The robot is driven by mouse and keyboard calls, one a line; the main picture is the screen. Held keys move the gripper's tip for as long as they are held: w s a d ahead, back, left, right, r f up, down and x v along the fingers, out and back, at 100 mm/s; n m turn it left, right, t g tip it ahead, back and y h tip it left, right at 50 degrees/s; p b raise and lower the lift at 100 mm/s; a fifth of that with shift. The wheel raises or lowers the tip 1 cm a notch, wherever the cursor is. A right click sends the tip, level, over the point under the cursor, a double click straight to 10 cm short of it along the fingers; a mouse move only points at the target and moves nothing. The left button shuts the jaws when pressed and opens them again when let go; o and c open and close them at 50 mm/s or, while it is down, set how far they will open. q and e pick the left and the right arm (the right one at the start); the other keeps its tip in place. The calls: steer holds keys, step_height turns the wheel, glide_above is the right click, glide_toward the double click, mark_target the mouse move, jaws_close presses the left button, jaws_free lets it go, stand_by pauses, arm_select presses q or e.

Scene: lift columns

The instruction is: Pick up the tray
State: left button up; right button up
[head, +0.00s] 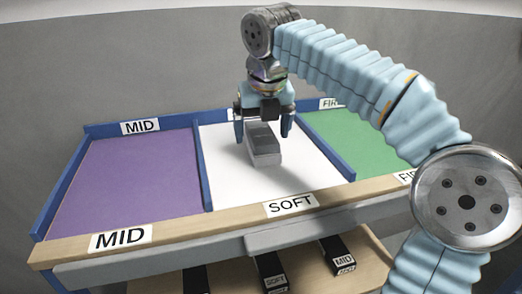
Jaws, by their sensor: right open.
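My right gripper (263,136) is open over the white middle section, fingers pointing down. A grey block-like object (265,156) shows between and below its fingers; I cannot tell whether they touch it. It appears to be over or on the white surface marked SOFT (220,170). I cannot tell for sure which thing is the tray. The blue-edged surface is split into a purple section (130,180) marked MID, the white one, and a green section (345,135) whose label is partly hidden by my right arm. My left gripper is out of view.
A wooden front rail (190,229) runs along the near edge. Blue dividers (203,165) stand between sections. Black labelled pieces (271,271) sit on a lower wooden shelf (230,277). The purple section is bare. A grey wall (100,60) stands behind.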

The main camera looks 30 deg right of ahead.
steer(key=x, duration=0.2)
steer(key=shift+f, duration=0.3)
steer(key=c, duration=1.4)
